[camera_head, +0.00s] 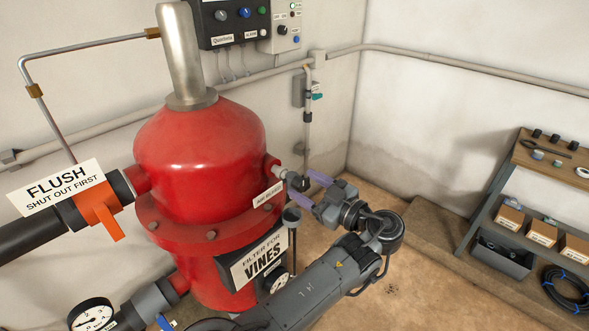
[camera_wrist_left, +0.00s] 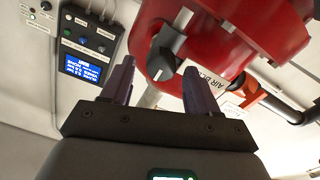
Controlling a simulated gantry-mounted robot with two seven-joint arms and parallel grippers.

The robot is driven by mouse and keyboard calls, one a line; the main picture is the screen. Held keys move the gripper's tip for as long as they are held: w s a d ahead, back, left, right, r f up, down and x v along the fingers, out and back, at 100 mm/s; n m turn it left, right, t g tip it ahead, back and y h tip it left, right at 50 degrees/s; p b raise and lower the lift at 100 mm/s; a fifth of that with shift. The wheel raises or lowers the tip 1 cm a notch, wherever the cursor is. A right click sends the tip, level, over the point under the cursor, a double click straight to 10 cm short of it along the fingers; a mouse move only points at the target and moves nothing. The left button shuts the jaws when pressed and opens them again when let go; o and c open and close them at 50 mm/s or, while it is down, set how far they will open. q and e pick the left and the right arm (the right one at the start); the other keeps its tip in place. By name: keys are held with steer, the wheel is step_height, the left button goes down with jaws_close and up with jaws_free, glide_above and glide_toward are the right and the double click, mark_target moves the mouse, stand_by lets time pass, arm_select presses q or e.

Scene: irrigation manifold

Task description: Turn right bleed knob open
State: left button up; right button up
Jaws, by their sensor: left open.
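The bleed knob (camera_wrist_left: 168,46) is a dark grey bar-shaped handle at the right side of the red filter vessel (camera_head: 200,150). In the head view the knob (camera_head: 294,180) is small and partly hidden by my gripper. An "AIR BLEED" label (camera_head: 268,195) is beside it. My left gripper (camera_head: 298,182) has purple fingers and is open, pointing at the knob from the right. In the left wrist view the gripper's fingertips (camera_wrist_left: 160,66) lie either side of the knob's lower end; whether they touch it I cannot tell. My right gripper is not in view.
An orange flush handle (camera_head: 98,209) sits on the left pipe. A pressure gauge (camera_head: 92,314) is at lower left. Control boxes (camera_head: 232,20) hang on the back wall. A workbench (camera_head: 550,155) with boxes stands at the right. The floor between vessel and bench is mostly clear.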

mark_target(304, 183)
arm_select(q)
steer(key=shift+x, duration=2.25)
steer(key=shift+f, duration=0.1)
steer(key=c, duration=1)
steer(key=shift+o, duration=0.2)
steer(key=shift+d+m, duration=0.1)
steer(key=shift+m, duration=1.3)
steer(key=shift+r+m+p, duration=0.2)
steer(key=shift+m+p, duration=0.15)
steer(key=shift+m, duration=1.65)
steer(key=shift+d, duration=0.1)
